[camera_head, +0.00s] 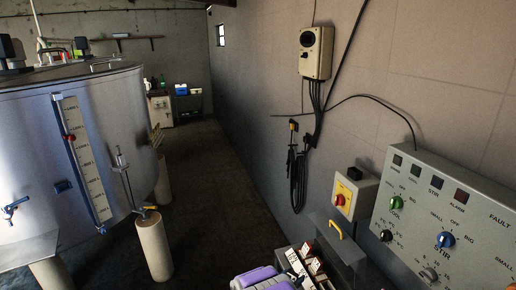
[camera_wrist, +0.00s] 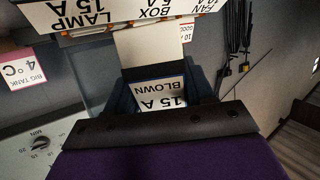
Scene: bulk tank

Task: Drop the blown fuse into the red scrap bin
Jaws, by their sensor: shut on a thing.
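The blown fuse (camera_wrist: 160,94) shows in the wrist view as a pale label reading "15 A BLOWN", upside down, framed by dark blue sides. My gripper (camera_wrist: 160,112), with its purple body and black edge at the bottom of the wrist view, is shut on it. In the head view my purple gripper (camera_head: 262,278) is at the bottom edge, just left of the white labelled fuse cards (camera_head: 305,264). The fuse itself cannot be made out there. I see no red scrap bin in either view.
A grey box with a yellow handle (camera_head: 336,229) stands right of the cards. A control panel (camera_head: 446,220) with knobs and a red-yellow switch (camera_head: 341,199) are on the right. A steel tank (camera_head: 75,150) stands on the left. The dark floor (camera_head: 203,190) between tank and wall is clear.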

